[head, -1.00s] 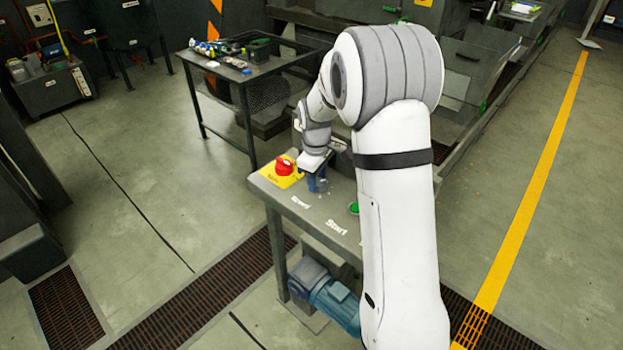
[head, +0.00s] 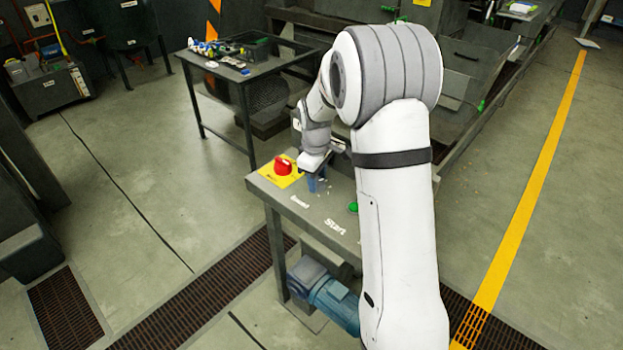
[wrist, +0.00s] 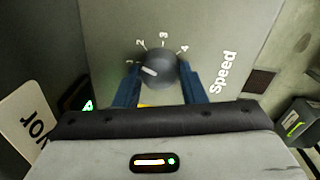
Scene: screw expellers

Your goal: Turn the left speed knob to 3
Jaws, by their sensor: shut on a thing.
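The dark round speed knob (wrist: 159,67) shows in the wrist view on a grey panel, with a dial marked 1 to 4 around it. Its white pointer line points left and slightly up, close to the 1 mark. The word "Speed" (wrist: 222,72) is printed to the right. My gripper (wrist: 160,80) has its two blue fingers on either side of the knob, shut on it. In the head view my gripper (head: 316,181) is low over the left part of the control table; the knob is hidden there.
A red switch on a yellow plate (head: 283,166) sits close to the left of my gripper. A green button (head: 353,207) is to the right, partly behind my arm. A black table with small items (head: 262,68) stands behind. A blue motor (head: 335,303) is below.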

